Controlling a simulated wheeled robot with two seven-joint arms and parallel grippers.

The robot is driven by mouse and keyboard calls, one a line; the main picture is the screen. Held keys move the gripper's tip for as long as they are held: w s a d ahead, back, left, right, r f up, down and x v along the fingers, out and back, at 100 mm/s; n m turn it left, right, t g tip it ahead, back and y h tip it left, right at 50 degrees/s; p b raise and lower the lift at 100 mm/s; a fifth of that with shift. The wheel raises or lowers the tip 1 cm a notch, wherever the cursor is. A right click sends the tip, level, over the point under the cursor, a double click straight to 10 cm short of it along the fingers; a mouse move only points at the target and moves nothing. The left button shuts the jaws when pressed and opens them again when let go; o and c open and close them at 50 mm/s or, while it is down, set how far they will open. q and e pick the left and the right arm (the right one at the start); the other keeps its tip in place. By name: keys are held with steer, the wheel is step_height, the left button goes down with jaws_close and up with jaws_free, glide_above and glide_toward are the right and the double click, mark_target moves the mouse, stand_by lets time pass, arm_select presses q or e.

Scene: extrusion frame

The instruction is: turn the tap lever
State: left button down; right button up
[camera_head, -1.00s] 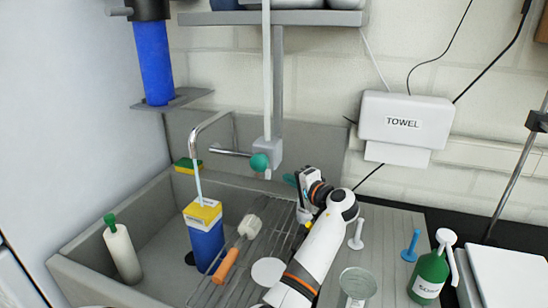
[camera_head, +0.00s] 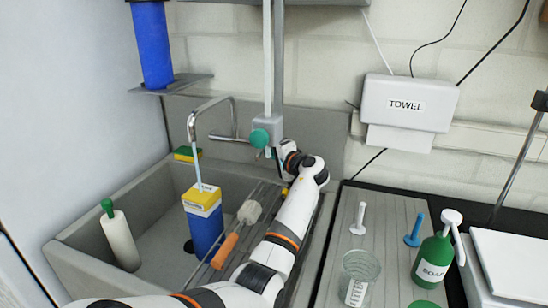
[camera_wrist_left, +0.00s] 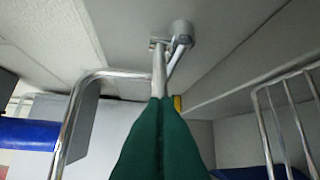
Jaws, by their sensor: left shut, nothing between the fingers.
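The chrome tap's bent spout (camera_head: 212,102) rises over the sink at the back wall, with a pale stream below its mouth into a blue and yellow container (camera_head: 207,225). In the left wrist view, the tap's round wall mount (camera_wrist_left: 181,32) is at top centre. A slim bar that looks like the tap lever (camera_wrist_left: 158,65) runs from it towards my fingers. My left gripper (camera_wrist_left: 160,98) is shut and empty, its green fingertips overlapping the near end of that bar; I cannot tell whether they touch. In the head view a grey block with a green knob hides the lever.
The grey block with green knob (camera_head: 265,132) hangs on a vertical rod close to my left gripper. A wire rack (camera_head: 255,205) with a brush (camera_head: 248,212) is in the sink. A soap bottle (camera_head: 433,262) and beaker (camera_head: 358,275) stand on the counter to the right.

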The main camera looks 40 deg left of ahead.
arm_select(q)
steer(key=shift+s+a+m+t+p, duration=0.6)
steer(key=shift+s+a+t+p, duration=0.35)
steer(key=shift+p, duration=0.2)
steer(key=shift+s, duration=0.1)
